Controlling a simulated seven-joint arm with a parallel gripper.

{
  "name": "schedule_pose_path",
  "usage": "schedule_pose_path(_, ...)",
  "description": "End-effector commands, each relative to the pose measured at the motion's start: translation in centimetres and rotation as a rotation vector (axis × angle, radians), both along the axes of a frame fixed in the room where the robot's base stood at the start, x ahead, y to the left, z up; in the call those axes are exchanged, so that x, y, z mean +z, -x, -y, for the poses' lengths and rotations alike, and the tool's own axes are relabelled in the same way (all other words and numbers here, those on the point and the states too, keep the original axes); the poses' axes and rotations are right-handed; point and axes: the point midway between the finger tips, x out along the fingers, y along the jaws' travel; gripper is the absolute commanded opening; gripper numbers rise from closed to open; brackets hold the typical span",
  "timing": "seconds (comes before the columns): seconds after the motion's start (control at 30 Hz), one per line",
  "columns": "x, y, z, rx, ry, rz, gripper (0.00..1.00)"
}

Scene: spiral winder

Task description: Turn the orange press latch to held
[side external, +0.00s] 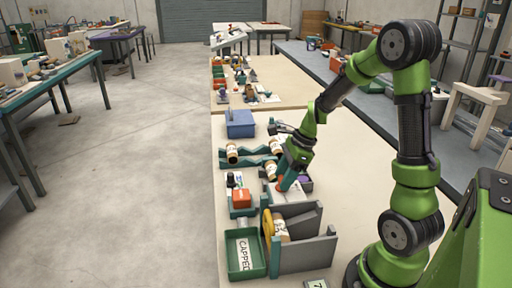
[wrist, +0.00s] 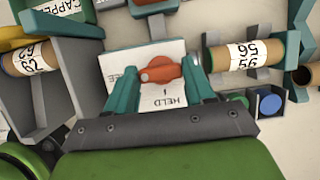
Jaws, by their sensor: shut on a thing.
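The orange press latch (wrist: 161,72) sits on a white plate (wrist: 120,68) in the middle of the wrist view. It lies crosswise, with a small grey spot at its left end. The plate reads HELD, upside down, on the side near my gripper; a partly hidden label at the left ends in EE. My gripper (wrist: 161,78) has its teal fingers on either side of the latch and is shut on it. In the side external view my gripper (side external: 283,184) points down at the plate and mostly hides the latch.
A cardboard tube marked 62 (wrist: 28,58) lies left in a grey holder, and one marked 56 (wrist: 246,55) lies right. A green CAPPED tray (side external: 262,262), an orange block (side external: 241,198) and a blue bin (side external: 240,124) stand nearby on the bench.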

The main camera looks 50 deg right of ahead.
Motion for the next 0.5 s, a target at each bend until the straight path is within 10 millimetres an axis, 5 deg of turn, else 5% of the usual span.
schedule_pose_path(0.5, 0.06, -0.11, 0.14, 0.175, -0.002, 0.000, 0.23)
